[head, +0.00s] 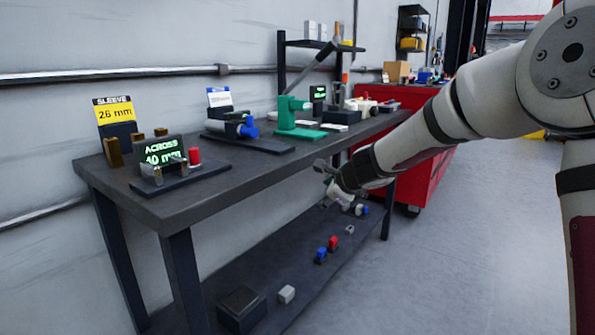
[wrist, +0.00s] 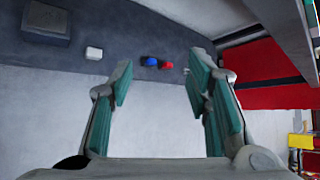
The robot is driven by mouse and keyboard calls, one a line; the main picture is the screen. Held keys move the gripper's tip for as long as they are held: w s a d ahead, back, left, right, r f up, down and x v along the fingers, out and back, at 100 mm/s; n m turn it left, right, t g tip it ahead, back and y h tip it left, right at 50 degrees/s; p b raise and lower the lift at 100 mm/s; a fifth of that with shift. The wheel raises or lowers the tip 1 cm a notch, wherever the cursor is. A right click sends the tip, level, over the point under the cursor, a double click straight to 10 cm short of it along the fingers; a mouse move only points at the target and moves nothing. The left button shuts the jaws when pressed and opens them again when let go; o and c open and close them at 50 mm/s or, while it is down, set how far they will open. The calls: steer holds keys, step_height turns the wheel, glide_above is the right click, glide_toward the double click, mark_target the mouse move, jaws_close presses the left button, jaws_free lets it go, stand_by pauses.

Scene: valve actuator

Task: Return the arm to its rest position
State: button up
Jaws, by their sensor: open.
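My gripper (head: 328,184) is at the end of my arm, which reaches from the right side of the head view toward the front edge of the workbench. It hangs just off that edge, below the level of the bench top. In the wrist view my gripper (wrist: 157,82) has its two teal-padded fingers wide apart with nothing between them. The workbench (head: 215,192) has a dark top carrying a valve actuator-like blue and grey device (head: 235,125) and a green device (head: 292,115).
The lower shelf (head: 265,262) holds a dark box (head: 242,308), a white block (head: 286,294), and small blue (head: 320,256) and red (head: 333,243) parts. A red cabinet (head: 432,165) stands beyond the bench. The grey floor (head: 470,250) to the right is clear.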

steer(key=s+a+r+n+g+y, duration=0.1)
steer(key=s+a+r+n+g, duration=0.15)
steer(key=s+n, duration=0.75)
steer(key=s+a+r+n+g+y, duration=0.15)
steer(key=s+r+n, duration=0.25)
steer(key=s, duration=1.2)
steer(key=s+d+f+n+g+h, duration=0.25)
steer(key=s+d, duration=0.25)
steer(key=s, duration=0.5)
steer(key=s+d+f+n+g+h, duration=0.1)
steer(key=s+d+n+g, duration=0.3)
steer(key=s, duration=0.7)
steer(key=s+d+f+n+h, duration=0.1)
steer(key=s+d+f+h, duration=0.1)
steer(key=s+d, duration=0.6)
step_height(320, 180, up, 35)
steer(key=s+a+t+p, duration=0.1)
steer(key=t+p, duration=0.3)
steer(key=p, duration=2.9)
steer(key=shift+s+a+n, duration=0.4)
steer(key=shift+s+n, duration=0.05)
